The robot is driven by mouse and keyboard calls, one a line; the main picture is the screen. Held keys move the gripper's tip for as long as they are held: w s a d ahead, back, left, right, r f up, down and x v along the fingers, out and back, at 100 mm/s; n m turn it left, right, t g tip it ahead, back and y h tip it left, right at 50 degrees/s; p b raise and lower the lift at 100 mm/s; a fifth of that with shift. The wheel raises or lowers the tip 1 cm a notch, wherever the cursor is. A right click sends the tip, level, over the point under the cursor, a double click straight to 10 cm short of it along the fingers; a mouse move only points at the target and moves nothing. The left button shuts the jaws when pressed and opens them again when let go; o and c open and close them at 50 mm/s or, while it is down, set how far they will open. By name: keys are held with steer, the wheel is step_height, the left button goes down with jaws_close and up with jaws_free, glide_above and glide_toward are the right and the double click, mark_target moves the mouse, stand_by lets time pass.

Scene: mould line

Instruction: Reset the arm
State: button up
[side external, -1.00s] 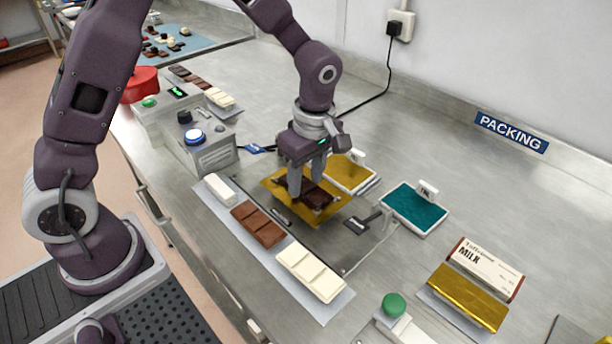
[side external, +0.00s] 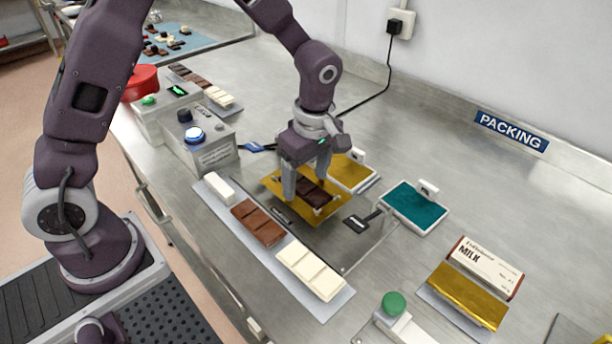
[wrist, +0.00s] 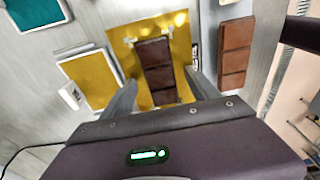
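My gripper (side external: 306,180) hangs over the gold foil sheet (side external: 330,210) in the middle of the bench. Its fingers are spread apart, and they also show apart in the wrist view (wrist: 160,92). A dark chocolate bar (side external: 316,190) lies on the foil between the fingers. In the wrist view the dark bar (wrist: 157,70) lies lengthwise on the foil, with a gap on each side to the fingers. My arm is bent and reaches out over the bench.
A tray (side external: 262,250) with white, milk and cream bars lies in front. A teal pad (side external: 414,206) and a yellow pad (side external: 352,172) are close by. A grey box with a blue button (side external: 194,135) stands left. A green button (side external: 394,304) is at front right.

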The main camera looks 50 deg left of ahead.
steer(key=r, duration=0.7)
steer(key=shift+d, duration=0.35)
steer(key=s+a+r+m+t+h, duration=0.1)
steer(key=s+a+r+m+t, duration=0.1)
steer(key=s+r+m, duration=0.6)
steer(key=s+r+m+t, duration=0.1)
steer(key=s+m, duration=0.4)
steer(key=s, duration=0.2)
steer(key=s+a+r+m+t, duration=0.1)
steer(key=s+r+m+t, duration=0.1)
steer(key=s+m, duration=0.3)
steer(key=shift+s+a+r+t, duration=0.15)
steer(key=shift+s+a+t, duration=0.15)
steer(key=shift+s, duration=0.55)
